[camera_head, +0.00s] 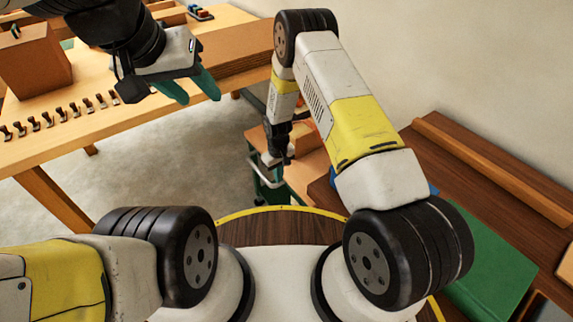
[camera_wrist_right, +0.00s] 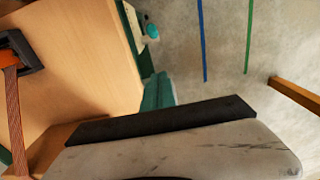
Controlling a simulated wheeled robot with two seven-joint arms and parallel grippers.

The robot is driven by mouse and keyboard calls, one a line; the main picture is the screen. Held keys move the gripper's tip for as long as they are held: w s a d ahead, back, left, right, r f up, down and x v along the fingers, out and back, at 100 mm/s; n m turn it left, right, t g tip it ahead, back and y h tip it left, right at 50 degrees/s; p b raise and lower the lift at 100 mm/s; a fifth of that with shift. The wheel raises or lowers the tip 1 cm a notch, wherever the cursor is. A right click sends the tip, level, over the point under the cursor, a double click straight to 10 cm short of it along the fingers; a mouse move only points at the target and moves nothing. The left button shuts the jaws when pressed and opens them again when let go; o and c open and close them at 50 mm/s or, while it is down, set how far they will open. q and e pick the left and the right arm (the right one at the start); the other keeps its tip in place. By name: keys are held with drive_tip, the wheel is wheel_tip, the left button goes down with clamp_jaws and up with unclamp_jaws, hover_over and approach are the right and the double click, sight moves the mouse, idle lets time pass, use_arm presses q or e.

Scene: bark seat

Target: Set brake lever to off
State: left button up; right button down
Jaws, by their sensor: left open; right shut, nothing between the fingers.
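A low cart with a wooden top (camera_head: 308,165) and a green frame stands ahead of my base. My right gripper (camera_head: 272,163) is over its left edge, pointing down, small and partly hidden in the head view. In the right wrist view its teal fingers (camera_wrist_right: 157,92) are shut and empty, beside the cart's wooden panel (camera_wrist_right: 75,70). A small pale plate with a teal knob (camera_wrist_right: 152,30) sits at the panel's edge, apart from the fingers; I cannot tell whether it is the brake lever. My left gripper (camera_head: 190,88) is open and empty, above the bench's right part.
A wooden bench (camera_head: 125,115) with a row of small hooks (camera_head: 62,113) and a box (camera_head: 35,60) is at left. A dark wooden surface (camera_head: 470,190) with a green panel (camera_head: 490,265) is at right. An orange and black item (camera_wrist_right: 15,55) lies on the cart. Floor between is clear.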

drive_tip(key=shift+s+d+f, duration=0.35)
drive_tip(key=shift+s+f, duration=0.15)
drive_tip(key=shift+f, duration=1.3)
drive_tip(key=shift+s+d+f, duration=0.35)
drive_tip(key=shift+s+f, duration=0.2)
drive_tip(key=shift+f, duration=1.25)
drive_tip(key=shift+s+d+f, duration=0.35)
drive_tip(key=shift+s+f, duration=0.15)
drive_tip(key=shift+f, duration=1.3)
